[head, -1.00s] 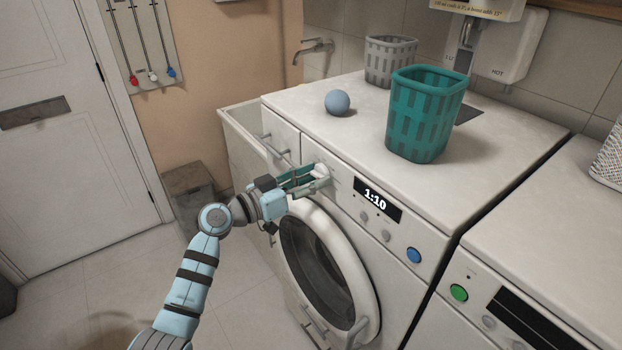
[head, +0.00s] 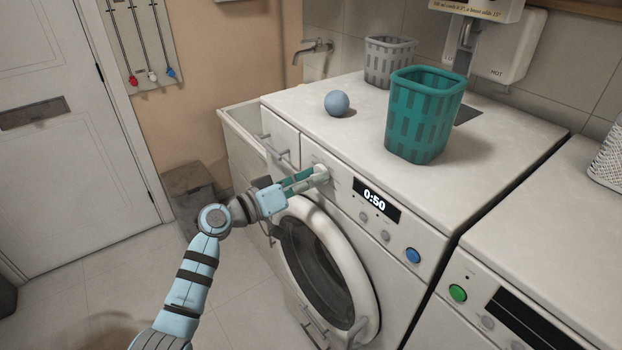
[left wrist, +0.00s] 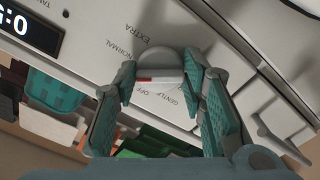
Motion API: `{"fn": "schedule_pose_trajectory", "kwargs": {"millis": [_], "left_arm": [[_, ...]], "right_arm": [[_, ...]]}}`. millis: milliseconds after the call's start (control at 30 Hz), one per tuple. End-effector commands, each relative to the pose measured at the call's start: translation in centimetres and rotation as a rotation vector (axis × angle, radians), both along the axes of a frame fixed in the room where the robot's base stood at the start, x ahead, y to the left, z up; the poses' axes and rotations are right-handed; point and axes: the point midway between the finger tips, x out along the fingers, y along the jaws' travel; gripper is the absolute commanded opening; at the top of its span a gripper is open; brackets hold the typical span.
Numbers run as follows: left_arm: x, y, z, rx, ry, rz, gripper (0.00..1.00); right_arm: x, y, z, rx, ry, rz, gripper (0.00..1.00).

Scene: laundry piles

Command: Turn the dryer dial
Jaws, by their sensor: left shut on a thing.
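The dryer dial (left wrist: 158,64) is a round pale knob with a red mark, on the white front panel. Words around it in the left wrist view include EXTRA, NORMAL, GENTLE and OFF. The red mark lies on the OFF and GENTLE side; I cannot tell exactly which word it meets. My left gripper (left wrist: 161,78) is shut on the dial, one teal-padded finger on each side. In the head view, the left gripper (head: 312,177) reaches the upper left of the panel and partly hides the dial. The display (head: 376,200) reads 0:50. My right gripper is not in view.
The round door (head: 325,265) is below the panel, and a blue button (head: 413,255) is at its right. A second machine (head: 545,250) is at the right.

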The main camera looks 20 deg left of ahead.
Motion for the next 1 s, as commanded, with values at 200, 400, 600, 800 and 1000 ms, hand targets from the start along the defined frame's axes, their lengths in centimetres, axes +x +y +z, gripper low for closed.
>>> {"fn": "schedule_pose_trajectory", "kwargs": {"millis": [200, 400, 600, 800, 1000], "left_arm": [[0.0, 0.0, 0.1, -0.157, 0.131, 0.001, 0.10], [0.0, 0.0, 0.2, -0.303, 0.252, 0.001, 0.10], [0.0, 0.0, 0.3, -0.449, 0.372, 0.002, 0.10], [-0.1, 0.0, 0.3, -0.574, 0.476, 0.002, 0.10], [0.0, 0.0, 0.3, -0.666, 0.552, 0.002, 0.10]], "right_arm": [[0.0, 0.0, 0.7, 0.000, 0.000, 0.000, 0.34], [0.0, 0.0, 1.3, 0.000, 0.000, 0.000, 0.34], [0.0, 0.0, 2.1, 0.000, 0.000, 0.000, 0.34], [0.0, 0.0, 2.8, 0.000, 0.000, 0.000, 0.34], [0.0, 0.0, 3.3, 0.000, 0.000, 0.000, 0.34]]}}
